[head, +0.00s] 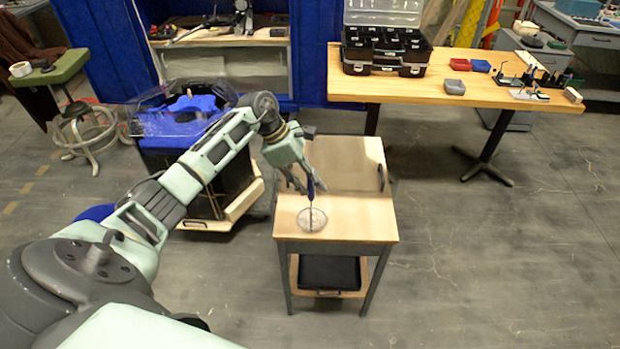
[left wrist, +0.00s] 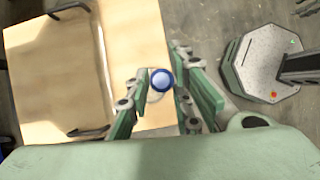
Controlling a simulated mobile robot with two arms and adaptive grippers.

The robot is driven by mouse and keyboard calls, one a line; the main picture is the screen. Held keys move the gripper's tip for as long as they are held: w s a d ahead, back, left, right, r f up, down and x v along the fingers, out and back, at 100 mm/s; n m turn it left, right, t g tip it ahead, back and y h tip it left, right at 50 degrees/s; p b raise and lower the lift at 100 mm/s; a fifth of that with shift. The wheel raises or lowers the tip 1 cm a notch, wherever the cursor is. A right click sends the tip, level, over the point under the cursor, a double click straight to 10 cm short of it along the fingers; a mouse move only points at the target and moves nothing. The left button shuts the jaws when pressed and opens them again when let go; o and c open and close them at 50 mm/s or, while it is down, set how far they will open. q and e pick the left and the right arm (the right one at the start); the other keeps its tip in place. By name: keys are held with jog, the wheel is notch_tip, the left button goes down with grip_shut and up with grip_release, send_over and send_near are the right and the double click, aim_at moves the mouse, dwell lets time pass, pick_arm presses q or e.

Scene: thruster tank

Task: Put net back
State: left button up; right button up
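The net has a round pale mesh (head: 311,219) low over the front part of a small wooden-topped cart (head: 350,215). Its thin dark blue handle (head: 310,188) stands upright above the mesh. My left gripper (head: 311,187) points down at the handle, with its fingers apart on either side of it. In the left wrist view, the round blue handle end (left wrist: 161,80) shows between the fingers of the left gripper (left wrist: 160,78), with gaps beside it. I cannot tell whether the mesh touches the cart top. My right gripper is not seen.
The cart has dark handles and a black tray (head: 329,272) on its lower shelf. A clear-topped tank with blue parts (head: 185,112) stands to its left. A wooden table (head: 460,92) with an open black case (head: 385,50) and small bins is behind right. Floor right of the cart is clear.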

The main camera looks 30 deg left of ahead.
pick_arm(q)
jog(key=shift+o, duration=1.2)
